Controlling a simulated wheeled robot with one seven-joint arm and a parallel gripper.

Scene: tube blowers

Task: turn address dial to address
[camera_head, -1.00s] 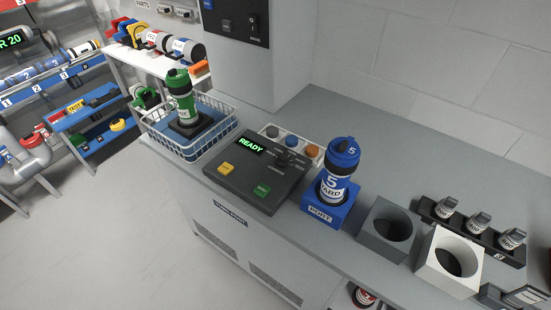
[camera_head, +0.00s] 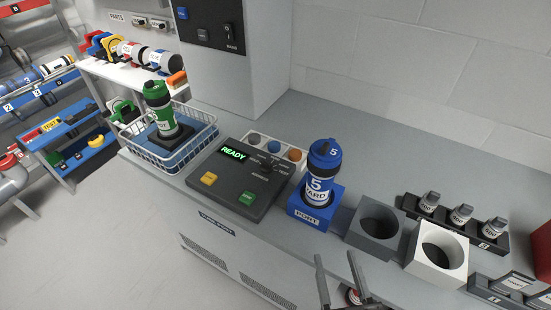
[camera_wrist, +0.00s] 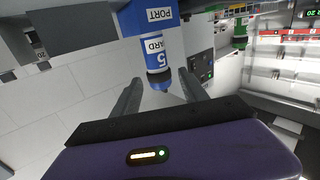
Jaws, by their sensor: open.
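The address dial is a small dark knob (camera_head: 272,162) on the sloped dark console (camera_head: 240,180), with small lettering around it that is too small to read. The console shows a green READY display (camera_head: 233,154), a yellow button (camera_head: 208,178) and a green button (camera_head: 247,198). My gripper (camera_head: 338,272) is in the lower middle of the head view, in front of the counter, with its two dark fingers apart. The fingers are also apart and empty in the wrist view (camera_wrist: 158,85). They point toward the blue canister there, and the dial cannot be made out.
A blue canister marked 5 (camera_head: 320,172) stands in the blue PORT block (camera_head: 308,214), right of the console. A wire basket (camera_head: 148,158) holding a green canister (camera_head: 160,108) is on its left. Grey (camera_head: 357,232) and white (camera_head: 424,259) sockets stand right.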

